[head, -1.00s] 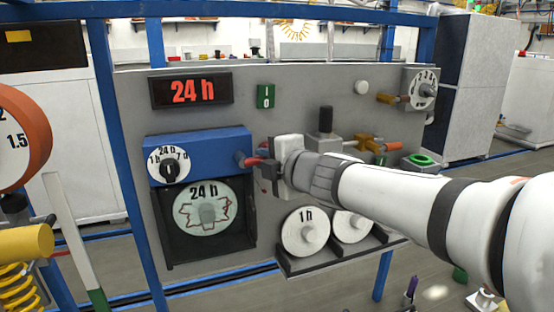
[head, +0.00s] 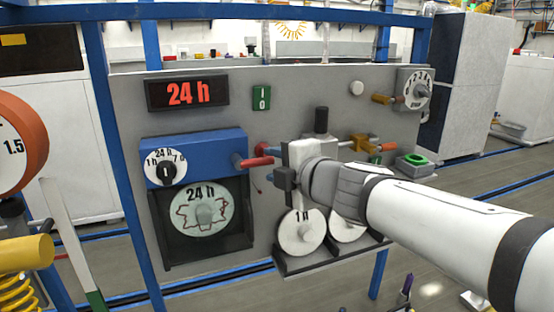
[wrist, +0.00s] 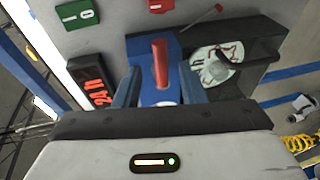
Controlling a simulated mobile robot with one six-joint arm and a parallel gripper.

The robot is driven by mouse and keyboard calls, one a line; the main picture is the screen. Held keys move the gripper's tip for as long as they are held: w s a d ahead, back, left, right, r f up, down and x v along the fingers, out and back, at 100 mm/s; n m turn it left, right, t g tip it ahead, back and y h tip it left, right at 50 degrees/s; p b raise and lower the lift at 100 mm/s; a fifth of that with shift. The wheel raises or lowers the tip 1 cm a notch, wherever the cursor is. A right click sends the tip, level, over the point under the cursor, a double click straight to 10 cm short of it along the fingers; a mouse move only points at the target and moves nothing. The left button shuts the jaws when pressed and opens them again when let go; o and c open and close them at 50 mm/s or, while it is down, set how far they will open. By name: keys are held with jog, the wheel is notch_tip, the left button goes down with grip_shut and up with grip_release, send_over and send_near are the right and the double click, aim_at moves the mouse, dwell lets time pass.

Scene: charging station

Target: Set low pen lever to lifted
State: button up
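A red-handled lever (head: 255,162) juts from the right side of the blue recorder housing (head: 205,150). In the wrist view the red handle (wrist: 160,62) shows in the gap between my fingers, beyond their tips. Which lever the task calls the low pen lever is not labelled. My gripper (head: 279,166) is just right of the handle in the head view, apart from it. In the wrist view my gripper (wrist: 158,86) is open and empty. A thin rod with a red tip (wrist: 205,18) shows near the chart disc (wrist: 213,66).
Spare discs (head: 301,232) sit low on a shelf.

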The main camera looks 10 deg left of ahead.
jog(key=shift+v, duration=1.2)
jog(key=shift+w, duration=0.1)
jog(key=d+f+m+t+h, duration=0.1)
jog(key=d+f+m+h, duration=0.4)
jog(key=d+m, duration=0.4)
jog(key=d+f+m+h, duration=0.4)
jog(key=d+m+h, duration=0.25)
jog(key=d, duration=0.35)
jog(key=s+d+f+m+g, duration=0.2)
jog(key=s+f+m+g, duration=0.2)
jog(key=s, duration=0.4)
jog(key=s+d+f+m+g, duration=0.2)
jog(key=s+f+m+g, duration=0.2)
jog(key=s+f+m, duration=0.3)
jog(key=shift+s+d+f+g, duration=0.35)
jog(key=shift+d+f+g, duration=0.05)
jog(key=shift+f, duration=0.45)
